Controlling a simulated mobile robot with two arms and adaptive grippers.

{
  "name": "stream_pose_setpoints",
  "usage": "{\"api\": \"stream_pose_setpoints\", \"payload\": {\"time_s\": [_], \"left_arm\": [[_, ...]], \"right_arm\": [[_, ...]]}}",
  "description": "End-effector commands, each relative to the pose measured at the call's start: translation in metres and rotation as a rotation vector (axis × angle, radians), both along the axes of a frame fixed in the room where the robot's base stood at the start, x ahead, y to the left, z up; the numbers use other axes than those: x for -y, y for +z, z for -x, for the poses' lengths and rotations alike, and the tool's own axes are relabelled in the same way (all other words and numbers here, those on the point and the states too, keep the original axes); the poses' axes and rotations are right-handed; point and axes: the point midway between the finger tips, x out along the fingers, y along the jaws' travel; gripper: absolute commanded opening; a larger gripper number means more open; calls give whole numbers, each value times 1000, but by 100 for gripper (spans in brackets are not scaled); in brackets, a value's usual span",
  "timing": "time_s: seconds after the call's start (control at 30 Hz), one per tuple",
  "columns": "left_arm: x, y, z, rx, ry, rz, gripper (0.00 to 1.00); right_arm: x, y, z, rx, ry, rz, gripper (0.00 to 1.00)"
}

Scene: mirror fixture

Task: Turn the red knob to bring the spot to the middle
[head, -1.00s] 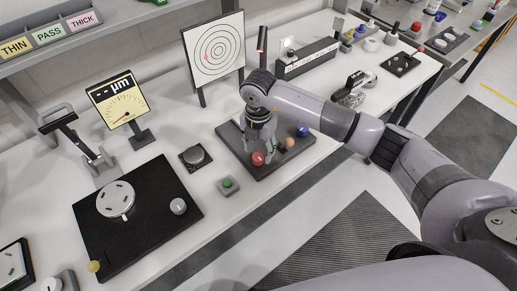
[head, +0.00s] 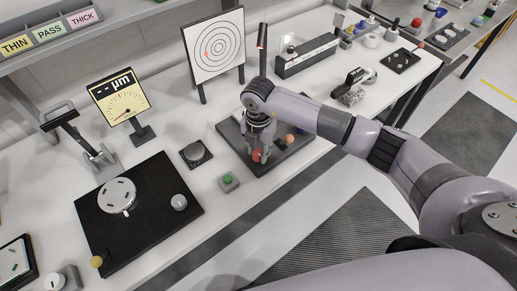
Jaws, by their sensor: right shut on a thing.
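The red knob (head: 257,156) stands at the front of a dark base plate (head: 274,165). My right gripper (head: 260,149) reaches down from above and is shut on the red knob, its fingers hiding part of it. The white target board (head: 229,66) with black rings stands behind the plate. A small red spot (head: 207,54) shows on it, left of and a little below the middle of the rings. My left gripper is not in view.
An orange knob (head: 290,139) sits on the same plate, close right of the gripper. A green button box (head: 228,181) and a round dark-based device (head: 195,153) stand left of it.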

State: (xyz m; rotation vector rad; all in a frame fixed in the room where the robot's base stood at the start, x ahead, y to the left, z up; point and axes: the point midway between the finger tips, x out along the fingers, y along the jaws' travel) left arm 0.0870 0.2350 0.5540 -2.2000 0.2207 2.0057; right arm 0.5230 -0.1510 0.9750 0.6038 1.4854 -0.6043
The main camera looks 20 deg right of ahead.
Motion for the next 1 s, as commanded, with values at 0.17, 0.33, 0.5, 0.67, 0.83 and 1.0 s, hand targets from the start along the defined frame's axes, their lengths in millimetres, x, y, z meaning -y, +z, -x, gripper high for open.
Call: {"api": "stream_pose_setpoints", "payload": {"time_s": [0.17,0.33,0.5,0.67,0.83,1.0], "left_arm": [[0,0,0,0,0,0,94],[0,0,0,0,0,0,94],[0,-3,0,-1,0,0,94],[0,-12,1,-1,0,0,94],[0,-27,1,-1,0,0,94],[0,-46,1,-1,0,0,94]], "right_arm": [[0,0,0,0,0,0,8],[0,0,0,0,0,0,1],[0,-1,0,0,18,0,1],[0,-2,-1,4,78,1,1],[0,-3,-2,4,192,1,1],[-1,-5,-2,3,346,1,1]]}}
